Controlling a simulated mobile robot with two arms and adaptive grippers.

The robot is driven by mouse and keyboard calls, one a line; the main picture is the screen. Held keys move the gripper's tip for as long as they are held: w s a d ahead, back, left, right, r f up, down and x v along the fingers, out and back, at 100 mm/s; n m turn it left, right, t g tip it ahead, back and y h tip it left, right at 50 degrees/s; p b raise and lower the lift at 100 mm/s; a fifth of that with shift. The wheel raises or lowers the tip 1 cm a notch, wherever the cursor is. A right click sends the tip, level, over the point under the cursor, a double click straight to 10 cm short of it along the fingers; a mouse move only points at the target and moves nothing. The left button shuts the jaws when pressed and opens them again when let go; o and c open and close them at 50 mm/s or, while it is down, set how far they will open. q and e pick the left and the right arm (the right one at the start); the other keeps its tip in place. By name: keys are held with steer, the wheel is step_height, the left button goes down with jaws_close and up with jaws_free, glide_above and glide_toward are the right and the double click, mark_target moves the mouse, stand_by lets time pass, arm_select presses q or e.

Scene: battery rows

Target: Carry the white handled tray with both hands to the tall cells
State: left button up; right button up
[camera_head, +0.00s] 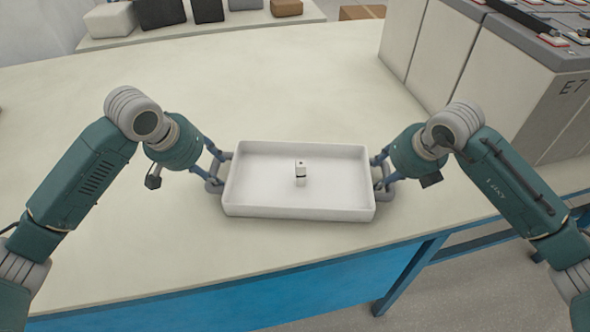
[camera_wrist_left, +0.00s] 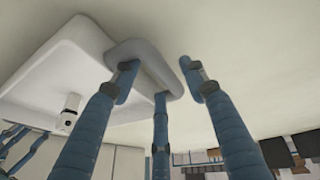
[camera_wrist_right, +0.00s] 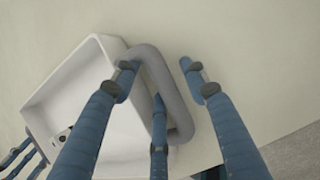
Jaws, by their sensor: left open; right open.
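The white tray (camera_head: 260,208) lies flat on the pale table near its front edge, with a grey loop handle at each short end. The tall cells (camera_head: 475,75) stand in a row at the upper right, one marked E7.
The pale table (camera_head: 270,90) is clear behind the tray. Its blue front edge (camera_head: 250,290) runs close below the tray. A light ledge (camera_head: 215,25) with several dark and light blocks stands at the back left. A cardboard box (camera_head: 362,12) is beyond the table.

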arm_select(q)
steer(key=v, duration=0.5)
steer(key=shift+a+r, duration=0.1)
arm_select(e)
steer(key=shift+s+r, duration=0.1)
steer(key=shift+r, duration=0.25)
steer(key=v, duration=1.1)
steer(key=shift+r, duration=0.15)
steer(key=shift+s, duration=0.1)
arm_select(q)
steer(key=a+p, duration=0.1)
steer(key=a, duration=0.5)
steer(key=shift+s, duration=0.4)
arm_select(e)
steer(key=shift+r, duration=0.7)
